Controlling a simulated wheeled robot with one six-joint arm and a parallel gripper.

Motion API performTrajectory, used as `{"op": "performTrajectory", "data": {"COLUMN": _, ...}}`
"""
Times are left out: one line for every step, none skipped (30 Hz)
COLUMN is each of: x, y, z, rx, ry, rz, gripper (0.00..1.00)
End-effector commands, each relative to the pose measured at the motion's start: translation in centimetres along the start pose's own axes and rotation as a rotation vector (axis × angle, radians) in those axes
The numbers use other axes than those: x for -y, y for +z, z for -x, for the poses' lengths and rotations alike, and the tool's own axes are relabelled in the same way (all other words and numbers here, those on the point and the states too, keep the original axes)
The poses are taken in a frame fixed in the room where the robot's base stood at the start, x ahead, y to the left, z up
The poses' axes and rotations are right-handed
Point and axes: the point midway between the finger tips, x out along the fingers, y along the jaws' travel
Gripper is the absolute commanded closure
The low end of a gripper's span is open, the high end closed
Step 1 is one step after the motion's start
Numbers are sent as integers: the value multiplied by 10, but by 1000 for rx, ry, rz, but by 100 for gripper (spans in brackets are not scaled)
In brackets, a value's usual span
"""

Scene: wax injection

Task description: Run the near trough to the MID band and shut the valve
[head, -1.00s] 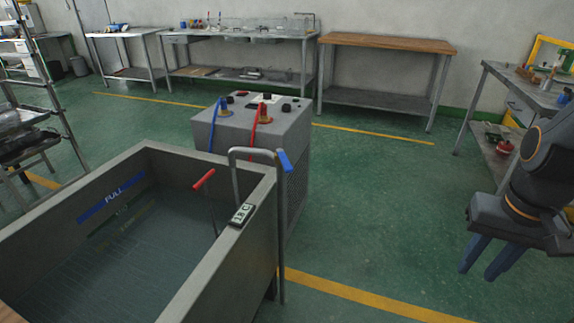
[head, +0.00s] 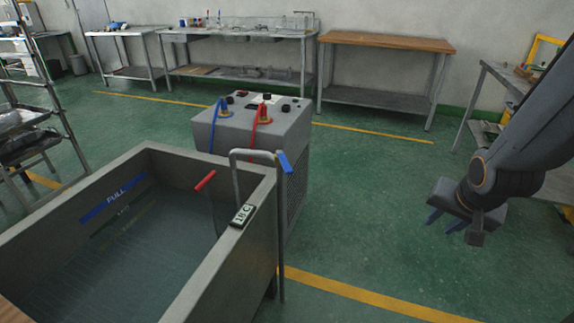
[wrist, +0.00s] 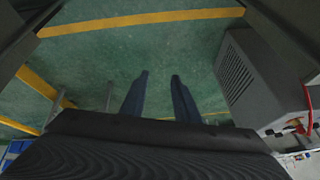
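The near trough (head: 225,283) is a grey open tank at the lower left with water in it. Its inner wall has a blue FULL band (head: 113,198), a dark green band (head: 120,213) below it and a yellowish band lower down. The exact waterline is hard to tell. A bent grey pipe (head: 236,170) hooks over the trough's right corner, with a blue valve lever (head: 285,161) at its outer side, tilted.
A small display reading about 18 C (head: 243,215) sits on the trough rim. A grey chiller box (head: 285,140) with blue and red hoses stands behind the trough. Benches line the back wall and right side. Green floor between chiller and my arm is clear.

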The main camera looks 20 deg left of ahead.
Motion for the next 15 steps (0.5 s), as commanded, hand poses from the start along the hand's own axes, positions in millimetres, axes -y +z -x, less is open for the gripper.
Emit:
{"op": "performTrajectory", "data": {"x": 20, "y": -5, "z": -10, "rx": -38, "ry": -48, "rz": -11, "gripper": 72}}
{"op": "performTrajectory", "data": {"x": 33, "y": -10, "z": -16, "rx": -67, "ry": -82, "rz": -25, "gripper": 72}}
{"op": "performTrajectory", "data": {"x": 51, "y": -16, "z": -23, "rx": -101, "ry": -133, "rz": -42, "gripper": 72}}
{"op": "performTrajectory", "data": {"x": 64, "y": -18, "z": -27, "rx": -124, "ry": -174, "rz": -57, "gripper": 72}}
{"op": "performTrajectory", "data": {"x": 78, "y": -20, "z": -30, "rx": -144, "ry": -217, "rz": -72, "gripper": 72}}
{"op": "performTrajectory", "data": {"x": 97, "y": -22, "z": -34, "rx": -167, "ry": -277, "rz": -94, "gripper": 72}}
{"op": "performTrajectory", "data": {"x": 112, "y": -23, "z": -36, "rx": -181, "ry": -325, "rz": -111, "gripper": 72}}
{"op": "performTrajectory", "data": {"x": 127, "y": -22, "z": -37, "rx": -193, "ry": -375, "rz": -129, "gripper": 72}}
{"op": "performTrajectory", "data": {"x": 147, "y": -21, "z": -38, "rx": -203, "ry": -443, "rz": -154, "gripper": 72}}
{"op": "performTrajectory", "data": {"x": 161, "y": -18, "z": -38, "rx": -206, "ry": -496, "rz": -175, "gripper": 72}}
{"op": "performTrajectory", "data": {"x": 175, "y": -15, "z": -38, "rx": -206, "ry": -549, "rz": -196, "gripper": 72}}
{"op": "performTrajectory", "data": {"x": 194, "y": -10, "z": -35, "rx": -203, "ry": -623, "rz": -225, "gripper": 72}}
{"op": "performTrajectory", "data": {"x": 208, "y": -6, "z": -33, "rx": -196, "ry": -680, "rz": -248, "gripper": 72}}
{"op": "performTrajectory", "data": {"x": 222, "y": -1, "z": -30, "rx": -187, "ry": -737, "rz": -272, "gripper": 72}}
{"op": "performTrajectory", "data": {"x": 238, "y": 7, "z": -25, "rx": -168, "ry": -812, "rz": -305, "gripper": 72}}
